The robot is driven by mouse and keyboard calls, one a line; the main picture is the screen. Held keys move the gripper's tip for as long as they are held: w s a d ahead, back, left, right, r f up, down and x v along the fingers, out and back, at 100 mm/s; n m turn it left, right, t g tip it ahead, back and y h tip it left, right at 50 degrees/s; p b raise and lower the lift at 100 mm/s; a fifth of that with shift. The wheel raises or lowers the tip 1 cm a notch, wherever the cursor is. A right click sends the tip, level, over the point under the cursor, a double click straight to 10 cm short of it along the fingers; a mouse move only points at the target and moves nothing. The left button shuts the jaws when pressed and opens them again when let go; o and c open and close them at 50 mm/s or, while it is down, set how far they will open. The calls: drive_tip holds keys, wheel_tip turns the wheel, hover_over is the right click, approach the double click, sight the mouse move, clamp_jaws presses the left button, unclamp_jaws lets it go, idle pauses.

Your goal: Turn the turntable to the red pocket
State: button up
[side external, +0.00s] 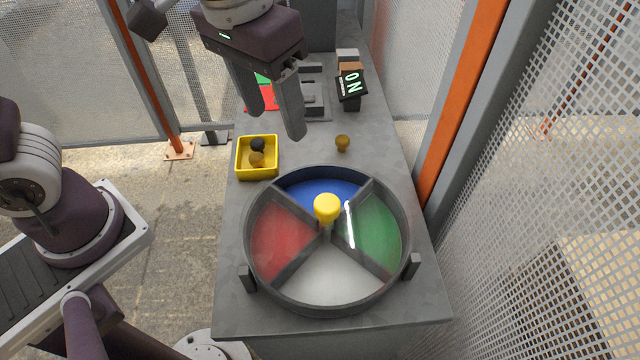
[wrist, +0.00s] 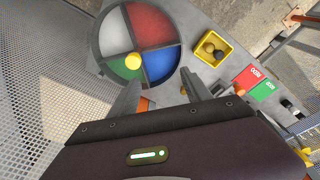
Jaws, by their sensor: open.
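The round turntable (side external: 274,292) sits on the grey bench with four coloured pockets split by dark dividers. In the side view the red pocket (side external: 281,243) is at left, blue (side external: 318,188) at the back, green (side external: 377,234) at right and white (side external: 328,277) at the front. A yellow knob (side external: 327,207) stands near the middle; it also shows in the wrist view (wrist: 133,61). A thin white strip (side external: 349,224) shows by the green pocket. My gripper (side external: 278,123) is open and empty, above the bench behind the turntable, apart from it.
A yellow tray (side external: 240,174) holds a dark ball and a brown ball. A small brownish knob-like piece (side external: 342,143) stands on the bench. A sign reading "NO" (side external: 351,86) and red and green plates (wrist: 253,76) are at the back. Mesh fencing and orange posts flank the bench.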

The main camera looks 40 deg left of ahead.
drive_tip(key=g, duration=0.2)
hover_over(327, 203)
drive_tip(key=shift+y, duration=0.3)
wheel_tip(327, 203, down, 6)
drive_tip(key=shift+f, duration=0.15)
wheel_tip(327, 203, down, 7)
drive_tip(key=shift+f, duration=0.1)
clamp_jaws()
drive_tip(key=shift+w, duration=0.1)
idle(0.4)
